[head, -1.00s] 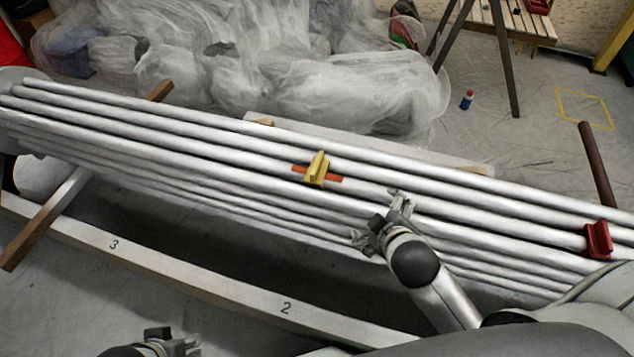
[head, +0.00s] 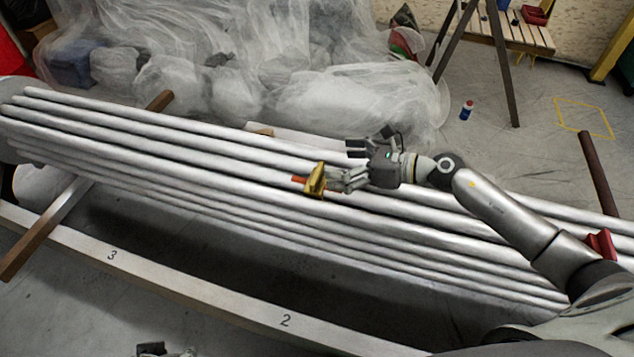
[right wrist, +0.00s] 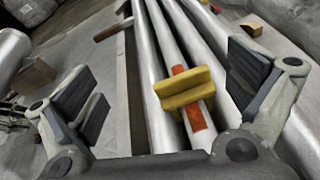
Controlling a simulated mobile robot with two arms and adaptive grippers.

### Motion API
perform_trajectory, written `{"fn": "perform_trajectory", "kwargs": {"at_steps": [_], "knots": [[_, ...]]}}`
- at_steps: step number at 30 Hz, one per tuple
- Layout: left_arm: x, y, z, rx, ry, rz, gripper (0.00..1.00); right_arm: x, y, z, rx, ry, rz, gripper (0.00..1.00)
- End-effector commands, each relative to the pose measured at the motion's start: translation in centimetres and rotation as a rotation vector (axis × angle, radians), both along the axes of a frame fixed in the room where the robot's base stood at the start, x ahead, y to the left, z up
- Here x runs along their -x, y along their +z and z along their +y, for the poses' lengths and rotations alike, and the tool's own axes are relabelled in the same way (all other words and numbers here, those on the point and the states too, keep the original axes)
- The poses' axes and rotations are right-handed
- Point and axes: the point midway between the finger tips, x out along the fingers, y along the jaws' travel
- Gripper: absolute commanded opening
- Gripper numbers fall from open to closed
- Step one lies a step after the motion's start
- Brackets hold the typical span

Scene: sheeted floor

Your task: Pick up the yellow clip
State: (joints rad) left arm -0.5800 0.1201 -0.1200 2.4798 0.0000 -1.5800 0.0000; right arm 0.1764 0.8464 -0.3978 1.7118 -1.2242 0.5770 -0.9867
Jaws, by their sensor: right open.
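The yellow clip (head: 315,181) sits on one of the long silver pipes, over an orange band (head: 299,179). My right gripper (head: 350,164) is open and empty, just right of the clip in the head view. One finger appears close beside the clip there; I cannot tell if it touches. In the right wrist view the yellow clip (right wrist: 186,88) lies ahead between the spread fingers of my right gripper (right wrist: 165,90), nearer the right finger. Orange shows on both sides of it. Only the tip of my left gripper (head: 152,349) shows at the bottom edge.
Several parallel silver pipes (head: 180,150) lie across wooden bars, with a numbered beam (head: 200,288) in front. A red clip (head: 600,244) sits at the right end. Plastic sheeting (head: 290,90) covers things behind. The floor at the back right is mostly clear.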

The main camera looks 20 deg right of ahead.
Motion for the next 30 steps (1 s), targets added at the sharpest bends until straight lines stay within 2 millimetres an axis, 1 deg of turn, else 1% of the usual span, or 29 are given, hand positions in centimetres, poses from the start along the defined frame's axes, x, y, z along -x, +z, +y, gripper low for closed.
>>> {"fn": "perform_trajectory", "kwargs": {"at_steps": [1, 3, 6, 8, 11, 15, 18, 23, 30], "knots": [[0.0, 0.0, 0.0, 0.0, 0.0, 0.0, 0.4, 0.1, -0.7, -1.0, 0.076, 0.039, -0.005, 1.0], [0.0, 0.0, 0.0, 0.0, 0.0, 0.0, 0.4, 0.4, -1.6, -2.0, 0.158, 0.087, -0.007, 1.0], [0.0, 0.0, 0.0, 0.0, 0.0, 0.0, 0.4, 0.7, -2.4, -3.0, 0.231, 0.13, -0.006, 1.0], [0.0, 0.0, 0.0, 0.0, 0.0, 0.0, 0.4, 0.7, -2.9, -3.2, 0.254, 0.145, -0.005, 1.0], [0.0, -0.2, 0.0, 0.0, 0.0, 0.0, 0.4, 0.2, -3.6, -2.5, 0.264, 0.153, -0.005, 1.0], [0.0, -0.4, 0.0, 0.0, 0.0, 0.0, 0.4, -0.9, -4.7, -0.8, 0.263, 0.153, -0.005, 1.0], [0.0, -0.4, 0.0, 0.0, 0.0, 0.0, 0.4, -1.5, -5.3, 0.1, 0.262, 0.153, -0.005, 1.0], [0.0, -0.6, 0.0, 0.0, 0.0, 0.0, 0.4, -2.1, -5.7, 0.8, 0.263, 0.152, -0.005, 1.0], [0.0, -1.3, 0.0, 0.0, 0.0, 0.0, 0.4, -3.9, -7.5, 3.0, 0.261, 0.152, -0.005, 1.0]]}}
